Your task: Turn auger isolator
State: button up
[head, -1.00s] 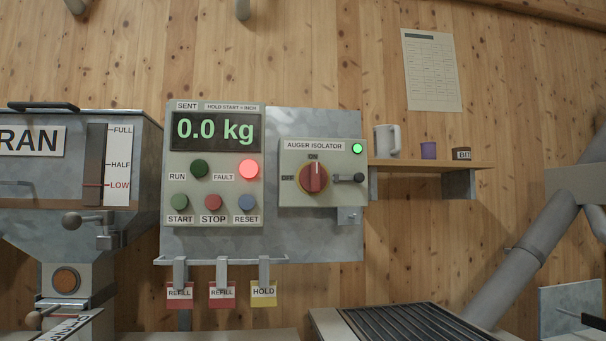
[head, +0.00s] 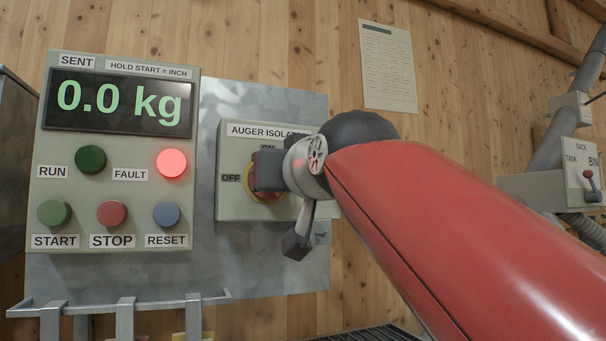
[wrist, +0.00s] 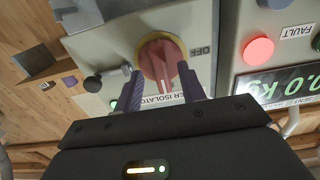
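The auger isolator is a grey box (head: 232,208) with a red rotary knob on a yellow ring (head: 249,186). My gripper (head: 268,172) is in front of the knob and hides most of it in the head view. In the wrist view the red knob (wrist: 161,62) shows between and just beyond the two fingertips of my gripper (wrist: 162,84). The fingers are apart, with visible space beside the knob; I cannot tell whether either touches it. The knob's grip runs toward the AUGER ISOLATOR label side, with the OFF label (wrist: 200,51) to its side.
Left of the isolator is a panel (head: 120,160) reading 0.0 kg, with a lit red fault lamp (head: 171,163) and several buttons. A black-ended lever (wrist: 93,84) sits beside the knob. A rail (head: 120,303) runs below. A sack/tank/bin lever box (head: 560,180) is at right.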

jog(key=shift+x, duration=1.1)
grip_shut()
